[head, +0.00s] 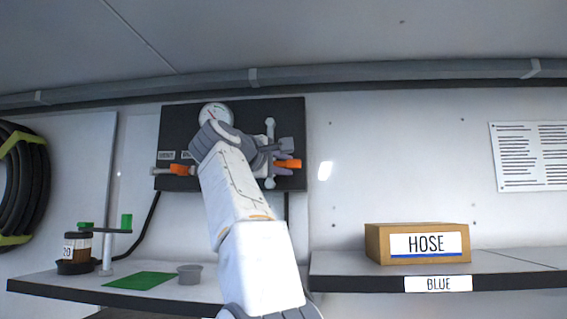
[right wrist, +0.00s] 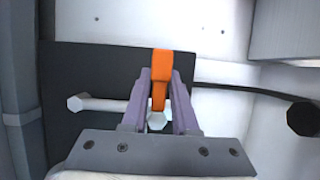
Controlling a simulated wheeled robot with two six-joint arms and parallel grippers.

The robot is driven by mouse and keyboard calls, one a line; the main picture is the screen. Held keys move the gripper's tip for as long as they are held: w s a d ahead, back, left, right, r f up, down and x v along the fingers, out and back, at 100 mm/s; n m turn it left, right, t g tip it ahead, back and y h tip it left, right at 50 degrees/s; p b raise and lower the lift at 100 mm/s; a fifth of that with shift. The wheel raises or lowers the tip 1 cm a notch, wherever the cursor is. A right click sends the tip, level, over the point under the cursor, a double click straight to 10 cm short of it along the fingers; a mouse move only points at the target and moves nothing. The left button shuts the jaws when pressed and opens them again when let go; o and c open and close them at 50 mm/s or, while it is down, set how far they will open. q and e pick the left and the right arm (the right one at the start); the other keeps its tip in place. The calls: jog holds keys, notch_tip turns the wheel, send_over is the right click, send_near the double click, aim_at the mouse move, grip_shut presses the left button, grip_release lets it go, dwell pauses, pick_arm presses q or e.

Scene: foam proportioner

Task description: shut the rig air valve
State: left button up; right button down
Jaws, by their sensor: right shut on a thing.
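A dark valve panel (head: 285,112) is fixed to the back wall, with a round gauge (head: 215,113) at its top. An orange valve handle (head: 290,163) sticks out at the panel's right side, beside a light vertical pipe (head: 270,128). My right gripper (head: 279,155) is at this handle; my arm covers the middle of the panel. In the right wrist view, the purple fingers of my right gripper (right wrist: 161,85) are shut on the orange handle (right wrist: 161,62), one on each side. A second orange handle (head: 182,170) sits at the panel's lower left. My left gripper is out of view.
A cardboard HOSE box (head: 393,244) stands on the right shelf (head: 345,268). The left shelf holds a brown jar (head: 78,247), a green-ended stand (head: 107,240), a green mat (head: 140,281) and a grey cup (head: 190,274). A coiled hose (head: 25,185) hangs far left.

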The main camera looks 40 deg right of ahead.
jog(key=shift+s+f, duration=0.1)
dwell(0.4)
jog(key=c, duration=0.7)
grip_release()
jog(key=shift+a, duration=0.35)
jog(key=shift+b+v, duration=1.2)
jog(key=shift+v, duration=3.75)
jog(key=shift+s+d, duration=0.1)
